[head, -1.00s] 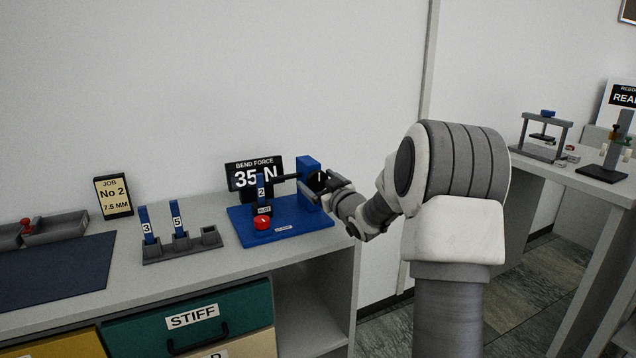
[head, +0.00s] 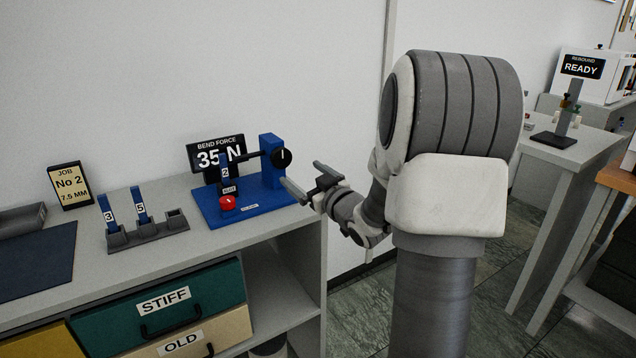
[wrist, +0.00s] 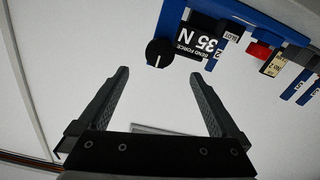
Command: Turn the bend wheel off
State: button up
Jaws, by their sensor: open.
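The bend wheel is a black round knob (head: 281,157) with a white mark, on the right side of the blue post of the bend press (head: 271,190). In the head view the mark stands about upright. The wheel also shows in the wrist view (wrist: 160,53), beyond and between the fingertips. The display (head: 215,153) reads BEND FORCE 35 N. A blue strip marked 2 (head: 225,172) stands in the press. My gripper (head: 305,182) is open and empty, apart from the wheel, to its lower right in the head view.
A grey rack (head: 150,235) with blue strips 3 and 5 stands left of the press. A red button (head: 227,203) sits on the press base. A job card (head: 70,186) stands further left. Another table (head: 560,150) is at the right, with open floor between.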

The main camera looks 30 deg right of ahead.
jog(key=s, duration=0.5)
jog(key=shift+s+d, duration=0.1)
jog(key=shift+s, duration=0.3)
